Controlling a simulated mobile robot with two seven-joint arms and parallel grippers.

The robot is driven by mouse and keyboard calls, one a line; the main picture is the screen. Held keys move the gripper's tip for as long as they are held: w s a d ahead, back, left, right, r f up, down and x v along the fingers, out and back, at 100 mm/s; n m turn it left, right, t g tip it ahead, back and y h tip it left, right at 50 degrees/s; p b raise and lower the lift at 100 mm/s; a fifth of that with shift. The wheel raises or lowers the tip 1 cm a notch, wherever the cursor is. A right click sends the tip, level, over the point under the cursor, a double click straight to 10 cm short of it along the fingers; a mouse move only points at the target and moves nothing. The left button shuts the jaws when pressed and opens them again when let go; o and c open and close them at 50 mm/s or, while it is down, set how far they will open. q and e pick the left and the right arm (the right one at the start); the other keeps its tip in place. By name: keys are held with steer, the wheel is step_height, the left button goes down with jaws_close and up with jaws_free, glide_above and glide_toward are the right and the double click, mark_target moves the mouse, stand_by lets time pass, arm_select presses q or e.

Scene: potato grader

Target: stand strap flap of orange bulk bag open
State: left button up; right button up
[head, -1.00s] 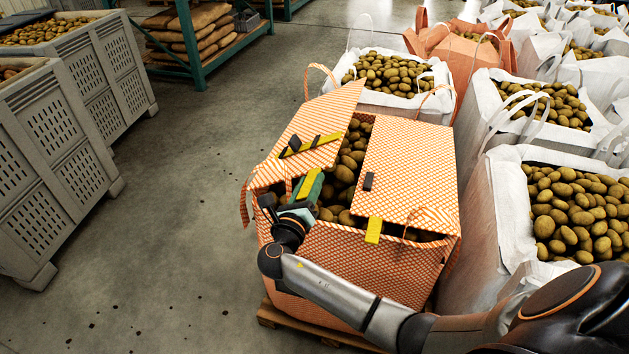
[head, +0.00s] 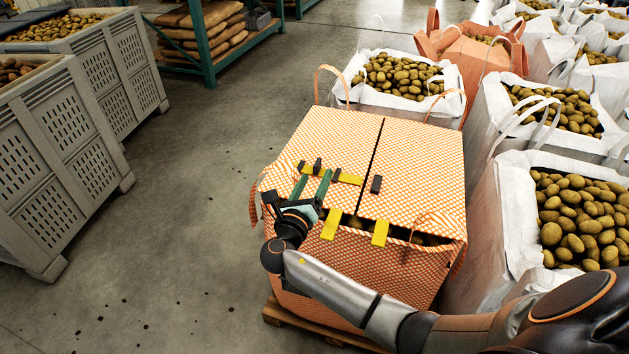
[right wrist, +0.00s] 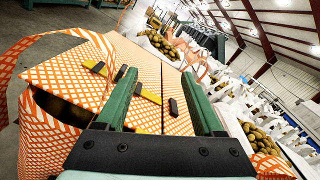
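The orange bulk bag (head: 350,265) has an orange-and-white checked top of two panels. The left flap (head: 325,135) lies nearly flat beside the right flap (head: 420,165), with a narrow dark gap between them. A yellow strap (head: 349,179) with black blocks crosses the left flap. My right gripper (head: 313,172) is over the left flap's near part, its two green fingers apart and nothing seen held between them. In the right wrist view the fingers (right wrist: 158,75) frame the strap; contact is unclear. My left gripper is not in view.
Yellow tabs (head: 380,232) hang at the bag's front edge, and a black block (head: 376,184) sits on the right flap. White potato bags (head: 500,225) crowd the right. Grey slatted crates (head: 60,160) stand left, with clear floor (head: 200,200) between.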

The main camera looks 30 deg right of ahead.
steer(key=shift+s+f, duration=0.1)
steer(key=v, duration=1.2)
steer(key=shift+a, duration=0.2)
steer(key=shift+s, duration=0.1)
